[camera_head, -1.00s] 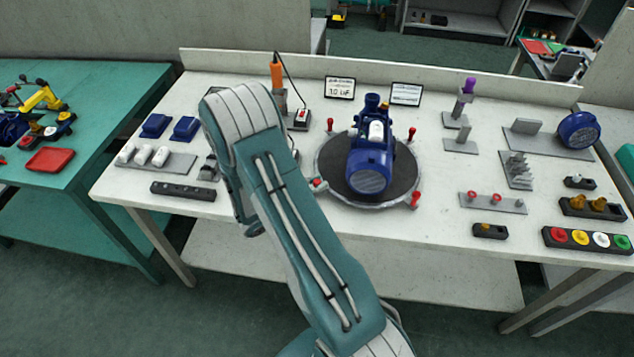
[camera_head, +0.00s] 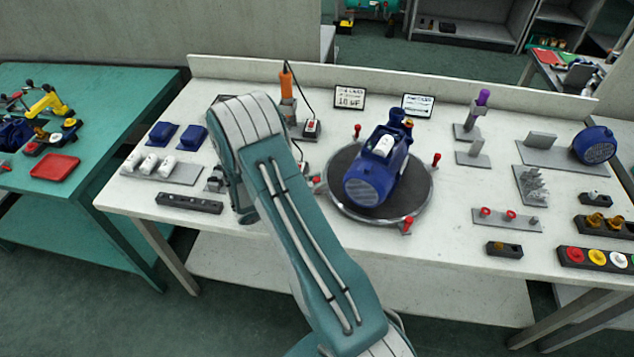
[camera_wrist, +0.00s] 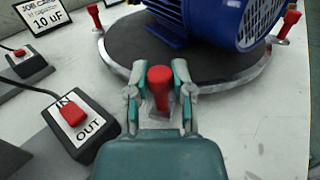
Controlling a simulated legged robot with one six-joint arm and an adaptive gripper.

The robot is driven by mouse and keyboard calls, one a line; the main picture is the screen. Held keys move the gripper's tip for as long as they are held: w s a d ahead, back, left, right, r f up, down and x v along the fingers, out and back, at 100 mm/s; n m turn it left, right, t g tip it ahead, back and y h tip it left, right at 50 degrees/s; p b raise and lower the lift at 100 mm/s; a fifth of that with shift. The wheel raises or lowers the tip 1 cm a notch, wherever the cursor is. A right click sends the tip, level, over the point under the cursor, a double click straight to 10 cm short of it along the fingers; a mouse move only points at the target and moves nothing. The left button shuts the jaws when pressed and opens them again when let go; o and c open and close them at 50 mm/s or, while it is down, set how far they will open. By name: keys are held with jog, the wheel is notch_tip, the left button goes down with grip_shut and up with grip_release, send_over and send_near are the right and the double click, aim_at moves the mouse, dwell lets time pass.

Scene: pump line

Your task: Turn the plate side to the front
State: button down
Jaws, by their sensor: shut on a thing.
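A blue pump (camera_head: 377,171) with a white box in its top opening lies on a round dark turntable (camera_head: 397,208) with a metal rim and red upright handles. The pump's round grilled end faces the front left in the head view. In the wrist view, part of the blue pump (camera_wrist: 235,22) shows above the turntable (camera_wrist: 190,62). My gripper (camera_wrist: 160,92) is shut on a red handle (camera_wrist: 160,78) at the turntable's rim. In the head view my arm hides most of the gripper, left of the turntable.
A black IN/OUT switch box (camera_wrist: 80,125) with a red rocker stands left of my gripper. An orange-handled tool (camera_head: 287,85) and two label cards stand behind. Blue covers (camera_head: 192,138) lie left; racks of small parts lie right.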

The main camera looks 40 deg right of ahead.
jog(key=shift+w+d, duration=0.4)
jog(key=shift+w, duration=0.3)
jog(key=shift+w+d, duration=0.4)
jog(key=shift+w, duration=0.3)
jog(key=shift+c, duration=2.4)
grip_release()
jog(key=v, duration=1.2)
jog(key=shift+a+f, duration=0.1)
jog(key=shift+c, duration=0.4)
